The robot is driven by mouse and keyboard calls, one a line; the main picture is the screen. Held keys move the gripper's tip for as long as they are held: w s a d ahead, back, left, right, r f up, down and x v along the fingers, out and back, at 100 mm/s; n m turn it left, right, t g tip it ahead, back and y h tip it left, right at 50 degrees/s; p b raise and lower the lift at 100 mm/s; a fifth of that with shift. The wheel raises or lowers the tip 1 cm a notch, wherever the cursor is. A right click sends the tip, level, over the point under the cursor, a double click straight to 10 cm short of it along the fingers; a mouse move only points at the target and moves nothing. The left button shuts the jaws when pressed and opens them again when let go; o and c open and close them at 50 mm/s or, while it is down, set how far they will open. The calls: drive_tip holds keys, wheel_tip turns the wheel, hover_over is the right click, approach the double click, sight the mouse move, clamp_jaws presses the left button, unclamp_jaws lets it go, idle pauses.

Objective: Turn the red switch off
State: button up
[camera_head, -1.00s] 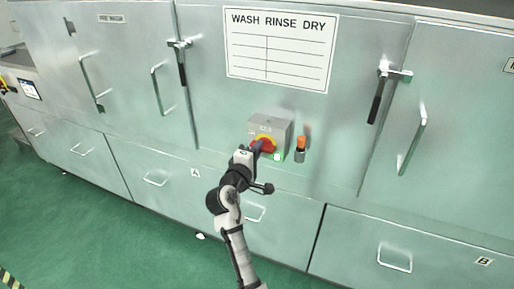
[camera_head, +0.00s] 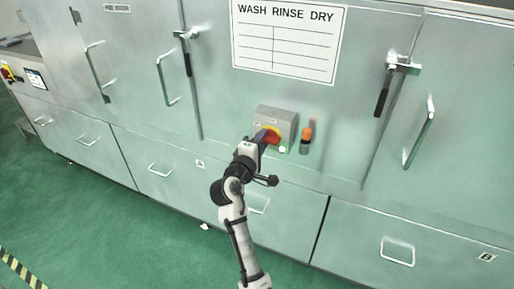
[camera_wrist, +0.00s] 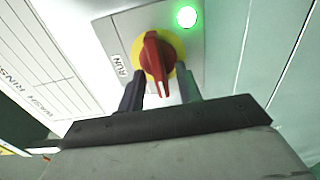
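The red switch (camera_wrist: 154,58) is a rotary knob on a yellow disc, on the face of a grey box (camera_head: 272,116) fixed to the metal cabinet. A "RUN" label (camera_wrist: 122,66) sits beside it and a green light (camera_wrist: 186,16) glows on the same face. In the head view the red switch (camera_head: 271,136) is partly hidden by my gripper. My gripper (camera_wrist: 160,90) is open, its two dark fingers apart at the knob's near end, one on each side. I cannot tell whether they touch it.
An orange-topped stub (camera_head: 306,136) stands out just right of the box. A cabinet door handle (camera_head: 382,85) is further right. The green floor in front is clear.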

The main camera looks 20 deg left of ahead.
drive_tip(key=s+b, duration=0.3)
drive_tip(key=s, duration=1)
drive_tip(key=shift+s+a+b, duration=0.25)
drive_tip(key=shift+s+b, duration=0.1)
drive_tip(key=shift+b, duration=0.05)
